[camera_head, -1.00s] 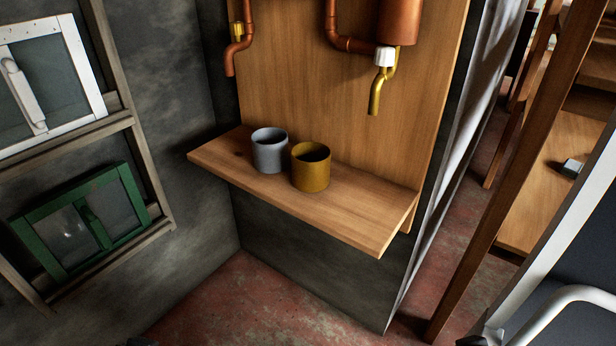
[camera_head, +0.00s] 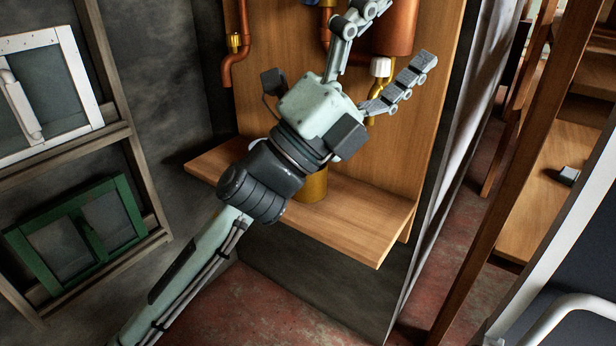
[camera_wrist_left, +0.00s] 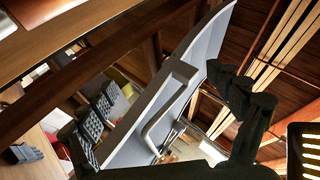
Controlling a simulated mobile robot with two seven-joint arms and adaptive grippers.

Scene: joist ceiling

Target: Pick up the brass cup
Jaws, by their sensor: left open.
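The brass cup (camera_head: 313,188) stands on the wooden shelf (camera_head: 350,226) in the head view, mostly hidden behind my left arm. Only its lower side shows. The grey cup is almost fully hidden; a small pale bit of its rim (camera_head: 256,146) shows left of my wrist. My left gripper (camera_head: 400,32) is open and empty, with its fingers spread up and to the right, in front of the copper pipes and above the cups in the picture. Its dark fingers (camera_wrist_left: 165,115) also show in the left wrist view, with no cup between them. My right gripper is not seen.
A copper tank (camera_head: 397,25) and a brass tap with a white fitting (camera_head: 380,67) are on the wooden back panel, close to my gripper in the picture. The shelf's right part is bare. A wooden post (camera_head: 505,170) stands at right.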

